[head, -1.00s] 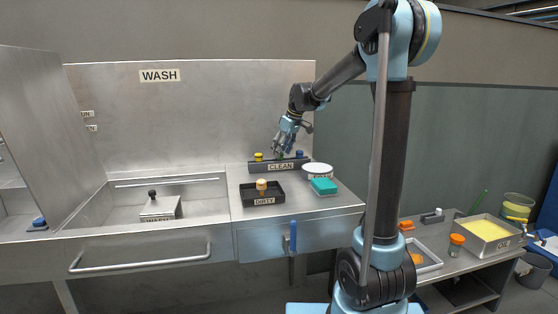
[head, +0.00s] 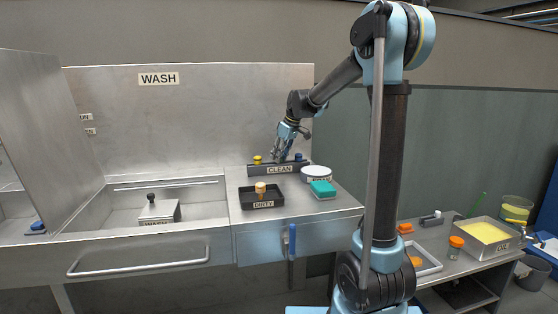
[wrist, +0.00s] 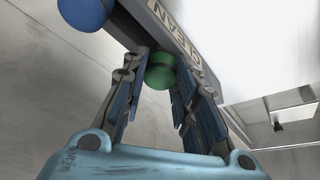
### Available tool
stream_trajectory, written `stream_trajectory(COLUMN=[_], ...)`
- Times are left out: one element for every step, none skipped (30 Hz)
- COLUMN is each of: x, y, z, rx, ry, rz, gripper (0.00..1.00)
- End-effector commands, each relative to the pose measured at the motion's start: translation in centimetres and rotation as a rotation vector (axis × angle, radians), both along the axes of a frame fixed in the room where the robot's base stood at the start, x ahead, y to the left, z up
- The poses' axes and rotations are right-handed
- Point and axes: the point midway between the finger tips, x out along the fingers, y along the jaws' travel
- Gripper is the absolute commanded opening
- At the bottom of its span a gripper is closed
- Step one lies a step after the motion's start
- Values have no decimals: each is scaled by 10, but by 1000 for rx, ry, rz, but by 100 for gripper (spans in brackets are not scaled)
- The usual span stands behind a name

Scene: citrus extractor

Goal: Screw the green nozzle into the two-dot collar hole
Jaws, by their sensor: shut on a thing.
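The green nozzle (wrist: 160,70) shows in the wrist view as a round green piece between my fingertips, at the front edge of the CLEAN rack (wrist: 186,42). My gripper (wrist: 159,82) is shut on it. In the head view my gripper (head: 282,157) is low over the dark CLEAN rack (head: 262,170), fingers pointing down, and hides the nozzle. A blue nozzle (wrist: 86,12) is beside it in the wrist view and at the rack's right end in the head view (head: 298,157). A yellow nozzle (head: 257,160) stands at the left end. I see no collar with two dots.
A black DIRTY tray (head: 245,203) with a tan-topped piece (head: 261,188) is in front of the rack. A white round dish (head: 316,174) and a green sponge (head: 322,188) are to the right. The wash sink (head: 115,207) is left. The steel back wall is close behind the rack.

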Motion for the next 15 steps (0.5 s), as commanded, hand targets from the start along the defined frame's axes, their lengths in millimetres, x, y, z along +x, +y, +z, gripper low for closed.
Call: stream_trajectory(x=[0, 0, 0, 0, 0, 0, 0, 0, 0, 0, 0, 0, 0, 0, 0], y=[0, 0, 0, 0, 0, 0, 0, 0, 0, 0, 0, 0, 0, 0, 0], z=[3, 6, 10, 13, 18, 24, 29, 35, 42, 48, 53, 60, 65, 69, 75], rx=[0, 0, 0, 0, 0, 0, 0, 0, 0, 0, 0, 0, 0, 0, 0], ry=[0, 0, 0, 0, 0, 0, 0, 0, 0, 0, 0, 0, 0, 0, 0], rz=[0, 0, 0, 0, 0, 0, 0, 0, 0, 0, 0, 0, 0, 0, 0], gripper=[3, 3, 3, 3, 3, 3, 3, 3, 3, 3, 3, 3, 3, 3, 3])
